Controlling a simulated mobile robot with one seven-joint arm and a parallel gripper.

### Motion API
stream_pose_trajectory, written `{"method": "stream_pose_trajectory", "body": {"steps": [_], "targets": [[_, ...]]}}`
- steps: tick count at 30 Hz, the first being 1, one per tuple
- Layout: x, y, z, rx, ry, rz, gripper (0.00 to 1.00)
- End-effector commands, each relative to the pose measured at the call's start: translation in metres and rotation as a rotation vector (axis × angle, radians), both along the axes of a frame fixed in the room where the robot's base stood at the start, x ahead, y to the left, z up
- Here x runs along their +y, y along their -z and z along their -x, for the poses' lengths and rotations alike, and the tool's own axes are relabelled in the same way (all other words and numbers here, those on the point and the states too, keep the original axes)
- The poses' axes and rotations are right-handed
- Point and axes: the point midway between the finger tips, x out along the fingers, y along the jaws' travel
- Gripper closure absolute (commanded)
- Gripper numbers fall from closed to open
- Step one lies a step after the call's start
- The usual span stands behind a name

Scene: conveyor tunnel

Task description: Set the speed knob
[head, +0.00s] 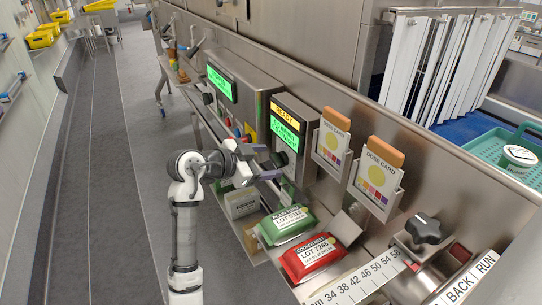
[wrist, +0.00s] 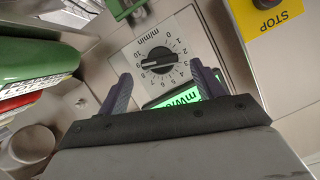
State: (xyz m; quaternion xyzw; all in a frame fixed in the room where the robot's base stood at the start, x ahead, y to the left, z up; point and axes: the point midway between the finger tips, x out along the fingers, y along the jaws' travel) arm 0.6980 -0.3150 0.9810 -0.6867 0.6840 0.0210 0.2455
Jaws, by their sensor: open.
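The speed knob (wrist: 159,60) is a black round knob on a white dial plate marked 0 to 10 m/min in the wrist view. Its white line points left in the picture, near the 9. In the head view the knob (head: 280,158) is small and partly behind the fingers, below a green display (head: 286,132). My gripper (wrist: 160,72) is open and empty, one dark finger on each side of the dial's lower part. In the head view my gripper (head: 263,162) is beside the control box. I cannot see contact with the knob.
A green packet (head: 287,225) and a red packet (head: 312,257) lie below the panel. Dose card holders (head: 377,192) and a black star knob (head: 425,228) are to the right.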

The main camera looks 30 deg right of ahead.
Motion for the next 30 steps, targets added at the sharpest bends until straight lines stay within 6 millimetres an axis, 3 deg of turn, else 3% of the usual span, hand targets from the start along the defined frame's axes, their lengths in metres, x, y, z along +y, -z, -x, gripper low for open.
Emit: {"method": "stream_pose_trajectory", "body": {"steps": [6,16,26,30], "targets": [[-0.020,0.007,-0.002,0.000,0.000,0.001,0.33],[-0.022,0.009,-0.002,-0.001,-0.002,0.001,0.33],[-0.022,0.009,-0.002,-0.001,-0.002,0.001,0.76],[-0.022,0.007,-0.003,0.032,-0.002,0.000,0.77]]}}
